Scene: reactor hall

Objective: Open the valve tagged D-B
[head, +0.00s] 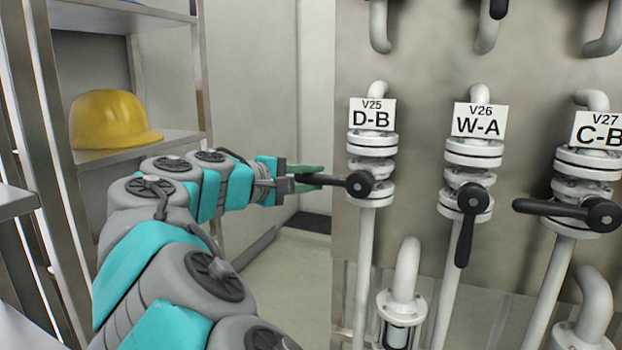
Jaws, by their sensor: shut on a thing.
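The valve tagged V25 D-B (372,147) is a white flanged valve on a vertical pipe, right of the middle in the head view. Its tag (372,117) is a white plate above the flanges. Its black lever handle (333,181) points left from a round hub, about level and across the pipe. My gripper (305,179) reaches in from the left and is shut on the outer end of this lever. The fingers partly hide the lever's tip.
Valve W-A (474,152) is just right, its lever hanging down along the pipe. Valve C-B (586,165) is further right, its lever pointing left. A shelf with a yellow hard hat (112,120) stands at left. Bent pipes (407,270) rise below.

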